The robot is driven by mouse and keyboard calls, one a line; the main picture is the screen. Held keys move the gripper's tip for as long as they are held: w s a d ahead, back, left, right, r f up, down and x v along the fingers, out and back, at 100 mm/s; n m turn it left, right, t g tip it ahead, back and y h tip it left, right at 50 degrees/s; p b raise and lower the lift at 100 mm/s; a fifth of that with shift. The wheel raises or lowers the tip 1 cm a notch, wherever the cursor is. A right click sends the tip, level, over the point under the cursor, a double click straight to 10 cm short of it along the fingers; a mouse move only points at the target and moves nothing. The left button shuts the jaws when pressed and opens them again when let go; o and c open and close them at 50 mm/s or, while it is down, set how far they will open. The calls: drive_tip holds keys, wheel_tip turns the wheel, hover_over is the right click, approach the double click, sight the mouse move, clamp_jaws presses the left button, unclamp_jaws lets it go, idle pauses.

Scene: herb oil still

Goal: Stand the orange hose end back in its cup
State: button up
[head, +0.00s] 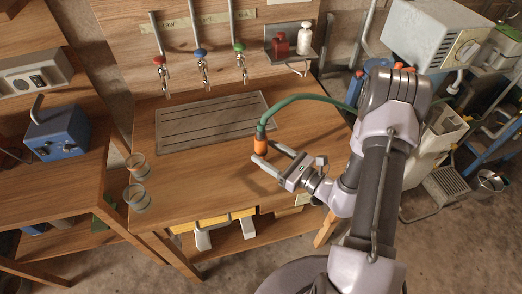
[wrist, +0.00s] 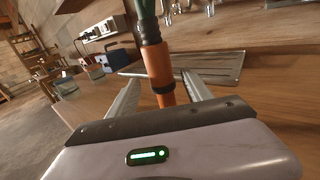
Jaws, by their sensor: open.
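The orange hose end (head: 261,144) hangs nearly upright from a green hose (head: 300,99) above the workbench. My gripper (head: 265,151) is open, with its fingertips at the hose end. In the wrist view the orange hose end (wrist: 159,70), with dark bands, shows between my two spread fingers (wrist: 160,92); I cannot tell whether either touches it. Two clear glass cups, one (head: 137,165) behind the other (head: 137,197), stand at the bench's left edge. I cannot tell which cup, if either, belongs to the hose.
A slatted drain plate (head: 213,118) lies on the wooden bench (head: 205,185) below red, blue and green taps (head: 201,55). A wall shelf (head: 291,46) holds a red bottle and a white bottle. A blue box (head: 57,132) sits left. The bench front is clear.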

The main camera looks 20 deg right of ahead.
drive_tip(key=b+x, duration=0.1)
drive_tip(key=x, duration=0.5)
drive_tip(key=shift+w+r, duration=0.1)
drive_tip(key=shift+r, duration=0.1)
drive_tip(key=shift+d, duration=0.1)
clamp_jaws()
